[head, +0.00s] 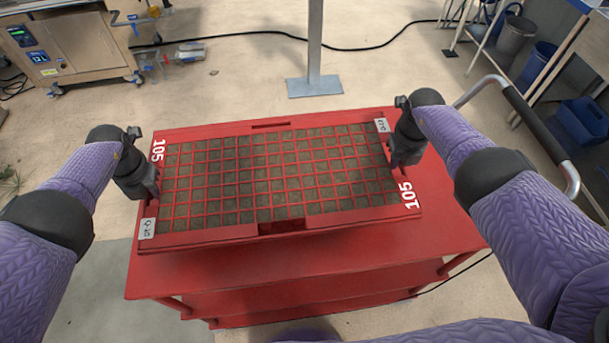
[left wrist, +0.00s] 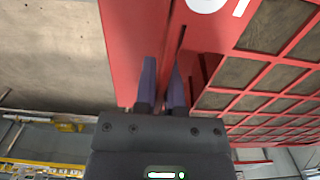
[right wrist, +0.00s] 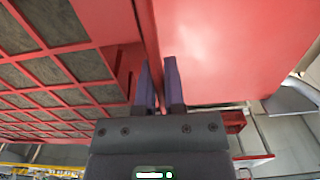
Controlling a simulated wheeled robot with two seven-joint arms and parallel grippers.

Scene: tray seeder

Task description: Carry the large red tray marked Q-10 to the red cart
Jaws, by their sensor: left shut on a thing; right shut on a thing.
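The large red tray (head: 240,235) has a grid of soil-filled cells, white 105 marks at two corners and a label reading Q-10 (head: 147,228) at its near left corner. It is over the top of the red cart (head: 300,270); I cannot tell whether it rests on it or hangs just above. My left gripper (head: 150,185) is shut on the tray's left rim, and the rim also shows between the fingers in the left wrist view (left wrist: 180,40). My right gripper (head: 400,155) is shut on the right rim, seen between the fingers in the right wrist view (right wrist: 148,40).
The cart's push handle (head: 535,125) rises at the right. A grey post (head: 314,60) stands behind the cart. A wooden machine (head: 70,45) is at the back left. A bench with bins (head: 515,35) is at the back right. Floor is open on the left.

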